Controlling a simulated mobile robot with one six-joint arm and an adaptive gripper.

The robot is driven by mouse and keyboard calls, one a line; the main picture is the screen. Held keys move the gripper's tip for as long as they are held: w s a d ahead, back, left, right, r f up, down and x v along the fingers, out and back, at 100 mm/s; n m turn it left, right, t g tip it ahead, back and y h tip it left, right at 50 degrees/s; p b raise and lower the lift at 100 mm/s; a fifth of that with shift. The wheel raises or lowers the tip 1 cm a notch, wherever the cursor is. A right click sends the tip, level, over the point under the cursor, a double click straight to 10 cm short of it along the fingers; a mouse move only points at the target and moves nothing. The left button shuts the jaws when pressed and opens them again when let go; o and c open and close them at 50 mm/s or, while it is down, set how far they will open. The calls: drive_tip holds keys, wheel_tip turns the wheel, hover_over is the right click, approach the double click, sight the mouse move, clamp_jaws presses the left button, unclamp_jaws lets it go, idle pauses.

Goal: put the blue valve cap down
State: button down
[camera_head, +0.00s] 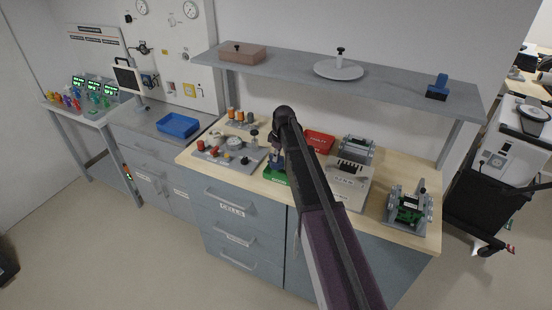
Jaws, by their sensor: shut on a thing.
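My gripper (276,166) points down over the workbench, just above or at a green tray (277,180) with a white label. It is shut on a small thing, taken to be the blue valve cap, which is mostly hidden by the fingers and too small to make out. I cannot tell whether the cap touches the green tray. My dark arm crosses the front of the bench and hides part of its middle.
A grey board with knobs and a gauge (228,150) lies left of the gripper. A red tray (319,141), a grey fixture (350,184) and a green device in a stand (409,208) are to the right. A shelf (290,68) hangs above. A blue tray (178,125) stands left.

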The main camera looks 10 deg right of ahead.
sight(281, 157)
drive_tip(key=shift+f+b, duration=0.5)
drive_tip(key=c, duration=0.6)
unclamp_jaws()
drive_tip(key=shift+r, duration=0.15)
drive_tip(key=r+p, duration=0.4)
drive_tip(key=d+r+p, duration=0.1)
drive_tip(key=r+p, duration=0.3)
drive_tip(key=s+r+p, duration=0.1)
drive_tip(key=r+p, duration=0.3)
drive_tip(key=p, duration=0.1)
drive_tip(key=shift+d+r, duration=0.2)
drive_tip(key=shift+r, duration=0.1)
drive_tip(key=shift+s, duration=0.1)
idle(0.6)
drive_tip(key=s+m, duration=0.3)
drive_tip(key=s, duration=0.6)
drive_tip(key=s+m+h, duration=0.1)
drive_tip(key=s+m, duration=0.3)
drive_tip(key=s, duration=0.6)
drive_tip(key=s+m+g, duration=0.1)
drive_tip(key=s+m, duration=0.3)
drive_tip(key=s, duration=0.5)
drive_tip(key=shift+s+a+f, duration=0.1)
drive_tip(key=shift+s+a, duration=0.25)
drive_tip(key=shift+s, duration=0.05)
